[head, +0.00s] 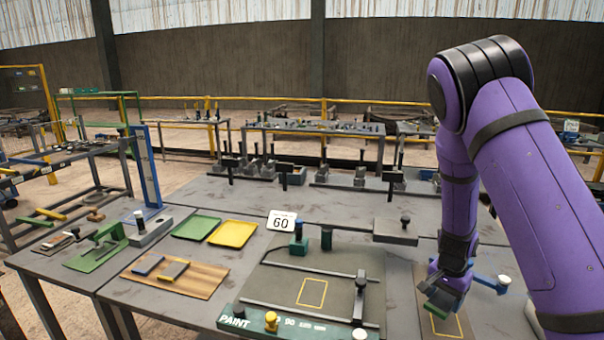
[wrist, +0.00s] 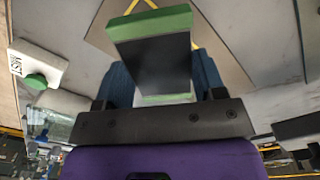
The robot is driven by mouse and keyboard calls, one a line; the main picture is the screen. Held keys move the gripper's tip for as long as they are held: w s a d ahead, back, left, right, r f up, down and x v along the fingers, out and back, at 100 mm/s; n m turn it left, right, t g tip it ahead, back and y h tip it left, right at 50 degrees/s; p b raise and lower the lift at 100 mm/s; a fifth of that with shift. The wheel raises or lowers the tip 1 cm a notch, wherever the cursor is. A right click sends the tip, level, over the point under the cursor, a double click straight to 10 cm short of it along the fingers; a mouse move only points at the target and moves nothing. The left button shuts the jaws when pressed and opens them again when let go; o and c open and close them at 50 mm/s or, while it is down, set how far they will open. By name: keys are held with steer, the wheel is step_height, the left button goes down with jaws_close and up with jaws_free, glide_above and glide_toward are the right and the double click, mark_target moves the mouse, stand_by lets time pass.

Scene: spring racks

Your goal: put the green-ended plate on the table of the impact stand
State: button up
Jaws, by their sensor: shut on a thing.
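My gripper (head: 446,290) is at the right of the head view, low over the right side of the bench. It is shut on the green-ended plate (wrist: 152,62), a dark grey flat piece with green ends, between blue fingers in the wrist view. In the head view only a green end (head: 435,310) shows below the fingers; my gripper hides the rest. A blue upright (head: 148,165) with a grey base block (head: 150,226) stands at the left; it may be the impact stand, but I cannot tell for certain. My gripper is far from it.
A board with a yellow outline (head: 312,292) lies mid-bench behind the green PAINT strip (head: 285,322). Green (head: 195,227) and yellow (head: 233,234) trays and a wooden board (head: 174,273) lie left. A 60 sign (head: 281,221) and a knobbed grey block (head: 395,233) stand between.

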steer(key=a+n, duration=0.1)
steer(key=n, duration=0.1)
steer(key=w+a+f+n, duration=0.1)
steer(key=a+n, duration=0.1)
steer(key=n, duration=0.1)
steer(key=w+a+f+n, duration=0.1)
steer(key=a+n, duration=0.1)
steer(key=n, duration=0.1)
steer(key=shift+w+a+f, duration=0.15)
steer(key=shift+w+f, duration=0.05)
steer(key=shift+w+a+f+n, duration=0.2)
steer(key=shift+a+n, duration=0.15)
steer(key=shift+n, duration=0.2)
steer(key=shift+w+a+f+n, duration=0.15)
steer(key=shift+a+n, duration=0.15)
steer(key=shift+n, duration=0.25)
steer(key=shift+s, duration=0.1)
steer(key=shift+s, duration=0.1)
